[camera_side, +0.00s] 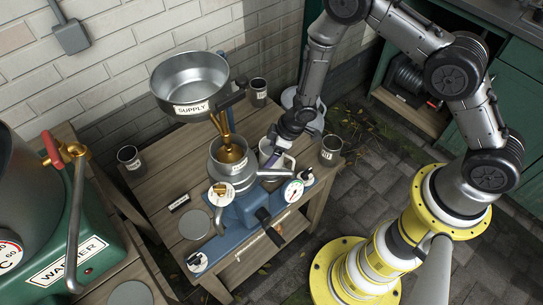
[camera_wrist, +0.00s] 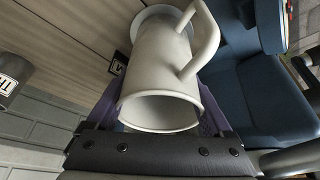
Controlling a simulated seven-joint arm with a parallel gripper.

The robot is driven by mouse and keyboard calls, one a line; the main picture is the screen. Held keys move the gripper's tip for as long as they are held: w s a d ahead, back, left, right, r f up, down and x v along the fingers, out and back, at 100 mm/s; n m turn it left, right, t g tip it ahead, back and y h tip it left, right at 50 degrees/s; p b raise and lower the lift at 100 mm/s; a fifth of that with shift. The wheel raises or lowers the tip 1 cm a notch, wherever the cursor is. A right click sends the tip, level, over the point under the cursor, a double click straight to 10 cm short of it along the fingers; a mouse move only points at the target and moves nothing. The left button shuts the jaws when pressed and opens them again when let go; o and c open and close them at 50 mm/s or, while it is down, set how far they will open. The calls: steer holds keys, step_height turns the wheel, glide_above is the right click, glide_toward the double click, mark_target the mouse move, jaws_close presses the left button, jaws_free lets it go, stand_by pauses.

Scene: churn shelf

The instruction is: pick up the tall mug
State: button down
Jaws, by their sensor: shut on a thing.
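The tall mug (camera_side: 266,152) is plain off-white with a loop handle. In the side view it is at the right part of the wooden table, behind the metal spout, and partly hidden by my gripper (camera_side: 279,150). In the wrist view the mug (camera_wrist: 160,75) fills the middle, its open rim toward the camera and its handle to the upper right. My gripper (camera_wrist: 162,105) is shut on it, with a purple finger on each side. I cannot tell whether its base touches the table.
A metal churn pot (camera_side: 231,160) with a spout stands left of the mug on a blue base (camera_side: 245,207). A supply basin (camera_side: 190,82) is raised behind. Labelled dark cups stand at the left (camera_side: 129,158), back (camera_side: 258,92) and right (camera_side: 330,150).

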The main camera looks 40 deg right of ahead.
steer(key=shift+w+r, duration=0.1)
steer(key=shift+r, duration=0.1)
steer(key=shift+r, duration=0.25)
step_height(320, 180, up, 2)
steer(key=shift+r, duration=0.1)
steer(key=s+r, duration=0.1)
steer(key=r, duration=0.1)
steer(key=s+d+r, duration=0.1)
steer(key=s+r, duration=0.2)
steer(key=r, duration=0.1)
steer(key=shift+s+d+r, duration=0.1)
steer(key=shift+s+d, duration=0.2)
steer(key=shift+s, duration=0.1)
steer(key=s+d+r, duration=0.2)
steer(key=s+r, duration=0.1)
steer(key=s, duration=0.5)
steer(key=shift+s+d+r, duration=0.35)
steer(key=shift+d+r, duration=0.05)
